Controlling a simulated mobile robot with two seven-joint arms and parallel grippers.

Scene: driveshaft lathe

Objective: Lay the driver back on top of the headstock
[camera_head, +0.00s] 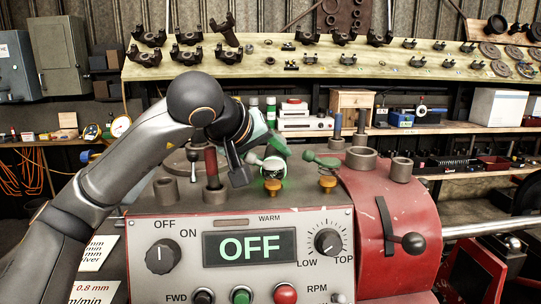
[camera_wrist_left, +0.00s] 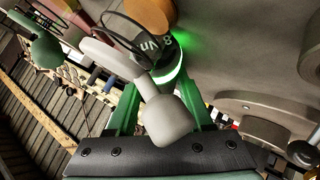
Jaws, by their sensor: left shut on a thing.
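My left gripper (camera_head: 262,160) is low over the top of the red headstock (camera_head: 395,215), behind the control panel. In the left wrist view its green fingers (camera_wrist_left: 163,105) are shut on a pale grey piece (camera_wrist_left: 168,120) with rounded ends. The piece also shows in the head view (camera_head: 275,166), beside an orange knob (camera_head: 273,187). A black lettered part with a glowing green ring (camera_wrist_left: 167,75) lies close beyond it. I cannot tell for certain whether the held piece is the driver. A red-handled tool (camera_head: 211,163) stands upright in a grey sleeve (camera_head: 215,194). My right gripper is out of view.
A green lever (camera_head: 322,160) on an orange base (camera_head: 327,184) stands just right of the gripper. Grey sleeves (camera_head: 402,170) stand on the headstock to the right. The control panel (camera_head: 150,220) reads OFF. A shelf of dark parts (camera_head: 300,62) runs behind.

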